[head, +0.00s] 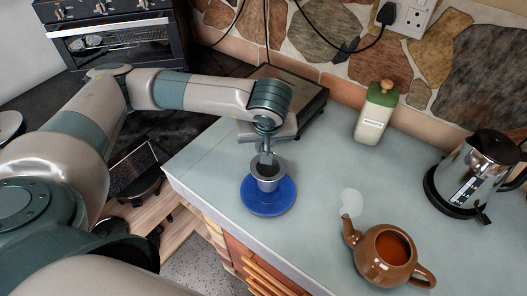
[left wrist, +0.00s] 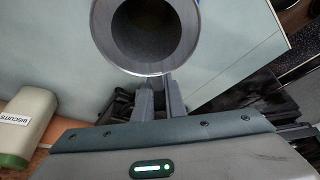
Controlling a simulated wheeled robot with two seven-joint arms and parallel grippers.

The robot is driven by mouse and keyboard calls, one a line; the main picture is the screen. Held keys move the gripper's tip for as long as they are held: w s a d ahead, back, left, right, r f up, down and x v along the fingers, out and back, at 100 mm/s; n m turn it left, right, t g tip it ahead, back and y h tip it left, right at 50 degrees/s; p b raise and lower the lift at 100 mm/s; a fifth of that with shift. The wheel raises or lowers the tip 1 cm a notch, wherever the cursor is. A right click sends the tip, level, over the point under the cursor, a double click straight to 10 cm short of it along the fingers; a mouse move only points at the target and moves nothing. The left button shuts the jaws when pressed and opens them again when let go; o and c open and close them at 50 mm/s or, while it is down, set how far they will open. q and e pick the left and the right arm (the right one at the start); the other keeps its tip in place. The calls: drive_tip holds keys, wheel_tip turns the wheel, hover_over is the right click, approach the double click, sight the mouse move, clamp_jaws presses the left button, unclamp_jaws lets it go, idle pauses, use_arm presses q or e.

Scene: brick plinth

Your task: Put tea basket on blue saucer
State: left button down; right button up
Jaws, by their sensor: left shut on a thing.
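The tea basket (head: 268,184) is a small grey cup-shaped thing with a dark inside and a wide rim. My left gripper (head: 267,160) is shut on its rim side and holds it upright over the blue saucer (head: 268,205). The saucer lies on the pale counter near its front edge. I cannot tell whether the basket's bottom touches the saucer. In the left wrist view, the round mouth of the tea basket (left wrist: 190,58) fills the top middle, with the fingers of my left gripper (left wrist: 160,92) at its edge. My right gripper is not in view.
A brown teapot (head: 382,262) with reddish liquid stands front right. A steel kettle (head: 474,172) is at the right. A biscuit jar (head: 376,115) with a green lid stands behind. A dark flat appliance (head: 305,97) lies behind my wrist.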

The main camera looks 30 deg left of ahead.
use_arm(q)
wheel_tip(320, 180, down, 3)
drive_tip(key=shift+r+p, duration=0.1)
drive_tip(key=shift+p, duration=0.9)
drive_tip(key=shift+f, duration=0.6)
drive_tip(key=shift+f, duration=0.2)
drive_tip(key=c, duration=1.8)
unclamp_jaws()
drive_tip(key=shift+r, duration=0.15)
